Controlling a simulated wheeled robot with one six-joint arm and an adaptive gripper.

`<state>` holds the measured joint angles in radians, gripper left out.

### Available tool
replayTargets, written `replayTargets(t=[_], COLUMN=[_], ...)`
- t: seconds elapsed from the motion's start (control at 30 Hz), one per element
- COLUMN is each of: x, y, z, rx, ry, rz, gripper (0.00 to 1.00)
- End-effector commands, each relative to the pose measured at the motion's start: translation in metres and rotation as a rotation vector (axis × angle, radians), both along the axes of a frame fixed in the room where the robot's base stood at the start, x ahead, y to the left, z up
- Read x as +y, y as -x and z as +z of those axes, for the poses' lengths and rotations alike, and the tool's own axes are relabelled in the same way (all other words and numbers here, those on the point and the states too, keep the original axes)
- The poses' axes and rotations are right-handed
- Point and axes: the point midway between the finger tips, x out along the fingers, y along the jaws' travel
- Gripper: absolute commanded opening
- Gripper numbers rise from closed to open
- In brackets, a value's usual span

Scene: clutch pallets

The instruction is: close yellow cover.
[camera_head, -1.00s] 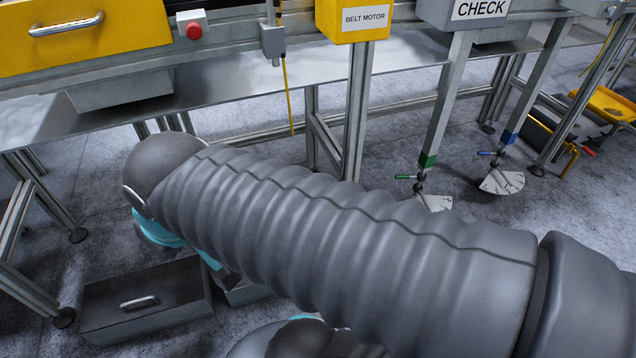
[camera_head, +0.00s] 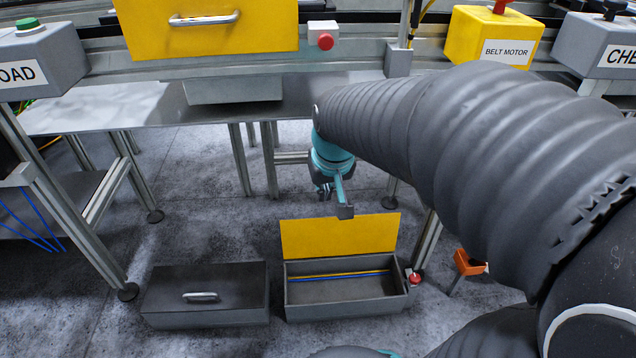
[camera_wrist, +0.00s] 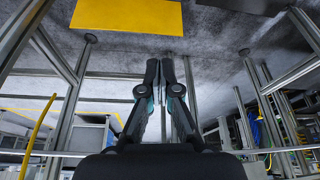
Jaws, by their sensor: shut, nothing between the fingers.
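The yellow cover (camera_head: 340,237) is the raised lid of a grey box (camera_head: 345,300) on the floor. It stands up, tilted, at the box's back edge, so the box is open. Thin yellow and blue lines show inside. My gripper (camera_head: 328,190) hangs just above and behind the cover's top edge and looks apart from it. In the wrist view my gripper (camera_wrist: 166,62) has its fingers together with nothing between them. A yellow panel, apparently the cover (camera_wrist: 126,14), is at the top of that view, beyond the fingertips.
A closed dark box (camera_head: 206,292) with a handle sits left of the open box. A red button (camera_head: 415,278) and an orange object (camera_head: 468,262) are on the right. The metal bench (camera_head: 120,105) with legs is behind. A yellow panel (camera_head: 208,28) with a handle is above.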

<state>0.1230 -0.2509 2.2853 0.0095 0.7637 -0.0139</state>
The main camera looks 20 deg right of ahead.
Motion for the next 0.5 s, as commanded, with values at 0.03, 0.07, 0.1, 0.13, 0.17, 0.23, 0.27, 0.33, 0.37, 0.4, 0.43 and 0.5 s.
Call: replayTargets(t=[0.03, 0.07, 0.1, 0.13, 0.17, 0.23, 0.27, 0.33, 0.37, 0.4, 0.43, 0.5], x=[-0.008, -0.012, -0.017, -0.022, -0.026, -0.037, -0.042, -0.053, -0.058, -0.065, -0.07, -0.083], y=[-0.014, -0.022, -0.032, -0.04, -0.047, -0.064, -0.071, -0.087, -0.093, -0.103, -0.11, -0.129], z=[-0.016, -0.024, -0.034, -0.042, -0.05, -0.071, -0.08, -0.103, -0.113, -0.126, -0.136, -0.159], rx=[0.023, 0.032, 0.044, 0.053, 0.061, 0.083, 0.091, 0.11, 0.116, 0.122, 0.124, 0.123], ry=[-0.004, -0.005, -0.007, -0.008, -0.01, -0.015, -0.017, -0.021, -0.023, -0.025, -0.025, -0.025], rz=[-0.014, -0.022, -0.031, -0.039, -0.047, -0.063, -0.071, -0.087, -0.094, -0.103, -0.109, -0.123], gripper=[0.0, 0.0, 0.0, 0.0, 0.0, 0.0, 0.0, 0.0, 0.0, 0.0, 0.0, 0.0])
